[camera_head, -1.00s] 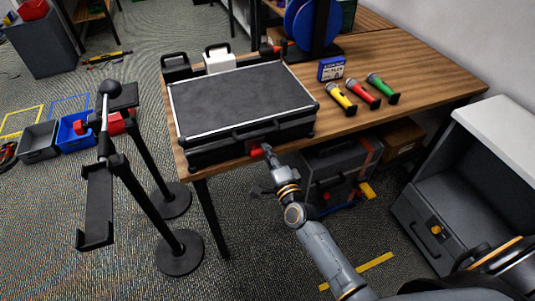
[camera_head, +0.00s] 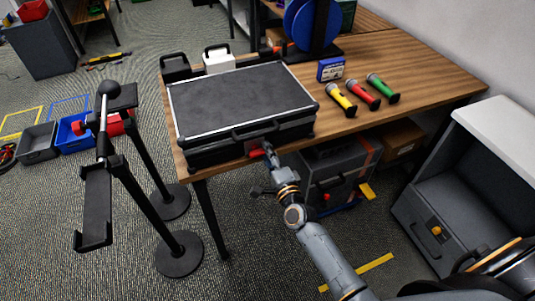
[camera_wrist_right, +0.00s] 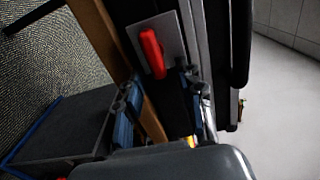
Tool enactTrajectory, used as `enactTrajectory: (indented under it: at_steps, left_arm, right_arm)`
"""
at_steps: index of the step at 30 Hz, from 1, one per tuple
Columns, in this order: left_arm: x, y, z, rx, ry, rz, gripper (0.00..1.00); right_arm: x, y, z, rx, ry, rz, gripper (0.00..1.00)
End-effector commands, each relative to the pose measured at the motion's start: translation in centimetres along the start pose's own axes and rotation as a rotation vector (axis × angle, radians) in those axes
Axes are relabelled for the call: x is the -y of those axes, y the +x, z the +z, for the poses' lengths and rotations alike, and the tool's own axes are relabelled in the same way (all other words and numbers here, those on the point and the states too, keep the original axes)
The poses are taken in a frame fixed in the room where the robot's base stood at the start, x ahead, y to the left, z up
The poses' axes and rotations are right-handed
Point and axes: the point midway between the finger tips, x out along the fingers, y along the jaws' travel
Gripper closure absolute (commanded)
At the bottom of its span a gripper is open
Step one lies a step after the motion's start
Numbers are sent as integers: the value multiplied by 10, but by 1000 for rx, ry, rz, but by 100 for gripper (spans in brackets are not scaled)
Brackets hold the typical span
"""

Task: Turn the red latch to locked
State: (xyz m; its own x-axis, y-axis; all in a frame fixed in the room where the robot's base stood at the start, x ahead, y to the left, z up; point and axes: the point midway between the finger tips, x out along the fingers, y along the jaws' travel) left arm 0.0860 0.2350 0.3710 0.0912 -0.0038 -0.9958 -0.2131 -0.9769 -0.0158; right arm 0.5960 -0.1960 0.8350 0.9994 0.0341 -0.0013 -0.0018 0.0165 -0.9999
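The red latch (camera_head: 256,153) is on the front side of the black case (camera_head: 205,153), which lies closed on the wooden table. In the right wrist view the red latch (camera_wrist_right: 152,53) is a red handle on a grey metal plate (camera_wrist_right: 172,36). My right gripper (camera_head: 268,150) is close in front of the latch. In the wrist view its two fingers (camera_wrist_right: 158,84) are spread apart, with the latch handle just beyond the gap between their tips. I cannot tell whether a finger touches it. My left gripper is not in view.
Black stands with round bases (camera_head: 179,253) are at the left. A grey case (camera_head: 340,177) is under the table. A grey cabinet (camera_head: 450,210) stands at the right.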

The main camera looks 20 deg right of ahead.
Motion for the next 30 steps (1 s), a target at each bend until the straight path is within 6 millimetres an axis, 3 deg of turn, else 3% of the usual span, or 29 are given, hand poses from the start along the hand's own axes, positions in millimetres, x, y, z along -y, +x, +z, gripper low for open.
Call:
enactTrajectory:
  at_steps: [6,10,24,30]
  left_arm:
    - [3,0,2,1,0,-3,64]
    - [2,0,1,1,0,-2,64]
    - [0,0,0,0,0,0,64]
    - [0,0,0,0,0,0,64]
  right_arm:
    - [0,-1,0,0,-1,-1,62]
    - [-1,-12,0,0,-1,1,62]
    - [-1,-101,0,1,-1,2,62]
    - [0,-118,0,0,-1,0,62]
